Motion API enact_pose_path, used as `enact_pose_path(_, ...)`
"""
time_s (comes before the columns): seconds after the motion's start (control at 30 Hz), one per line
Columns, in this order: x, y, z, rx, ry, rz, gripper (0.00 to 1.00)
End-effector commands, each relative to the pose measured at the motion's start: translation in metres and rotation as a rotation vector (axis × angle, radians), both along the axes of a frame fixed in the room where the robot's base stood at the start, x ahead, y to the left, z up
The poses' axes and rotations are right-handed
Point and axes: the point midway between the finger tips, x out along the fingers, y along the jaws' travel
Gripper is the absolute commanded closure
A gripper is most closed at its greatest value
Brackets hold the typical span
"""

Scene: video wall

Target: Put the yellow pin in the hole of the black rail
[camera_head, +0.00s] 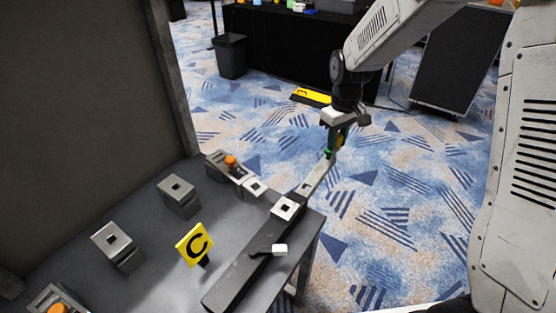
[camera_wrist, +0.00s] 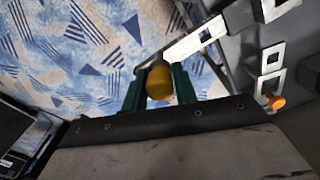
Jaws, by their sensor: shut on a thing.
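My gripper (camera_head: 335,142) has green fingers and hangs past the table's far right corner, by the far end of a long rail. In the wrist view my gripper (camera_wrist: 160,88) is shut on the yellow pin (camera_wrist: 160,82), which sits between the fingertips. In the head view the pin is mostly hidden by the fingers. The black rail (camera_head: 240,272) runs along the table's right edge and carries a pale block with a square hole (camera_head: 285,208). Its paler far part reaches towards my gripper. In the wrist view a pale rail part (camera_wrist: 190,42) lies just beyond the pin; I cannot tell if they touch.
Grey blocks with square holes stand on the table (camera_head: 150,285), one at the middle (camera_head: 178,194) and one at left (camera_head: 117,246). A yellow "C" sign (camera_head: 194,244) stands between them and the rail. An orange knob (camera_head: 231,161) is at the back. A dark panel rises at left.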

Motion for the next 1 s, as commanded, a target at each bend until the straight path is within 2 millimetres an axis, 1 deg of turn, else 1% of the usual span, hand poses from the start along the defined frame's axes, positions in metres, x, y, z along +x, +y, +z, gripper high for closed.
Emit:
enact_pose_path(0.03,-0.01,0.021,0.006,0.0,-0.002,0.162,0.96)
enact_pose_path(0.1,-0.024,0.044,0.012,0.0,-0.002,0.401,0.96)
enact_pose_path(0.17,-0.037,0.063,0.017,-0.001,-0.001,0.604,0.96)
enact_pose_path(0.2,-0.046,0.074,0.021,0.0,-0.002,0.74,0.96)
enact_pose_path(0.27,-0.06,0.09,0.025,-0.001,-0.001,0.943,0.96)
enact_pose_path(0.3,-0.069,0.1,0.029,-0.001,-0.001,1.073,0.96)
enact_pose_path(0.4,-0.091,0.121,0.035,-0.001,-0.002,1.375,0.96)
enact_pose_path(0.5,-0.109,0.136,0.039,-0.001,-0.002,1.624,0.96)
enact_pose_path(0.6,-0.123,0.146,0.042,-0.001,-0.002,1.802,0.96)
enact_pose_path(0.7,-0.131,0.15,0.044,-0.001,0.0,1.909,0.96)
enact_pose_path(0.87,-0.135,0.152,0.038,0.001,0.003,1.961,0.96)
enact_pose_path(1.0,-0.134,0.152,0.024,0.001,0.003,1.96,0.96)
